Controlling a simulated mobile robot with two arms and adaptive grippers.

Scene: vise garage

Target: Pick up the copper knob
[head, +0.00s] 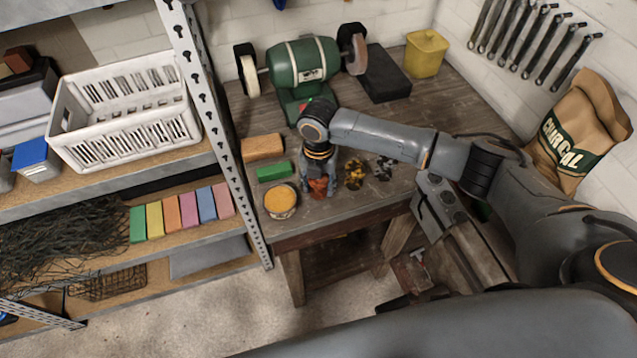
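The copper knob (318,188) is a small reddish-brown piece on the wooden workbench (290,225), near its front edge. My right gripper (319,184) points straight down over it, with one finger on each side of the knob. Whether the fingers touch the knob is too small to tell. A yellow-gold knob (354,173) and a dark grey knob (383,168) stand in a row to the right of the copper one. My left gripper is not in view.
A round tin of orange-yellow paste (281,200), a green block (274,171) and an orange block (262,147) lie left of the gripper. A green bench grinder (303,62) stands behind. A vise (438,203) is at the right. Metal shelves (215,125) border the left.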

